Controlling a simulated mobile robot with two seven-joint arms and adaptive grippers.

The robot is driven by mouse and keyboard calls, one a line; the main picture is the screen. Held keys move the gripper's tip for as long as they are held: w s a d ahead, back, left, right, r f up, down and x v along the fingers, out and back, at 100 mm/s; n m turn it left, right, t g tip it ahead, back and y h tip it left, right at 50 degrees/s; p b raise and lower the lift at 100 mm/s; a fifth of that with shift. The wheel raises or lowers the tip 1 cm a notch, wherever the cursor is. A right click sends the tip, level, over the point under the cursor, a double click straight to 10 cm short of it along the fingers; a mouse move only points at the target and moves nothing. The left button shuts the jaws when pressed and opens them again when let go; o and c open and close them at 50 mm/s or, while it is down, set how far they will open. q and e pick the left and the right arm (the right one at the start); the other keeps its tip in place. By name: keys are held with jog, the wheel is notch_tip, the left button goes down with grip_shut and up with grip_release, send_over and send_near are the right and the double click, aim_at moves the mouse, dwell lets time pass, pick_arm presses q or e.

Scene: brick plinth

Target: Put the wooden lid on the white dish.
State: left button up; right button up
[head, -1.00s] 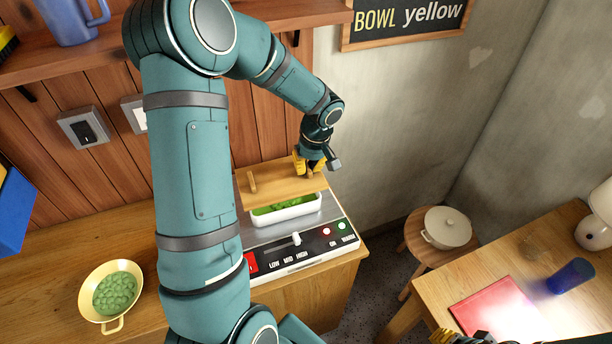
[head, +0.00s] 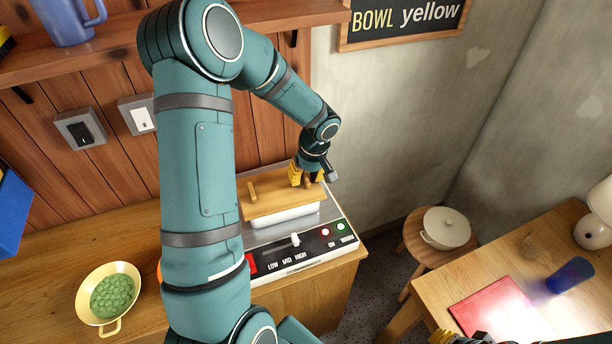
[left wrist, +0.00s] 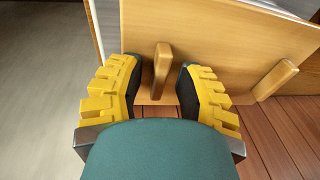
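The wooden lid (head: 275,203) lies flat over the white dish (head: 285,217), covering its top. Only the dish's front side shows below it, and its contents are hidden. The lid has two upright wooden handles. My left gripper (head: 307,178) is at the lid's right handle. In the left wrist view the yellow-and-black fingers (left wrist: 159,92) stand on both sides of that handle (left wrist: 161,70), with gaps, so it is open around it. The other handle (left wrist: 275,80) is to the right there. My right gripper (head: 462,337) shows only partly at the bottom edge.
The dish stands on an appliance whose front panel (head: 300,250) has a slider and lights. A yellow pan (head: 88,299) of green pieces is on the counter at left. A red mat (head: 490,308) and blue cup (head: 570,275) are on the right table.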

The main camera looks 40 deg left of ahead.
pick_arm(q)
notch_tip(320, 180, up, 12)
jog(key=d+p, duration=0.1)
jog(key=d, duration=0.1)
jog(key=shift+w, duration=0.3)
dwell(0.6)
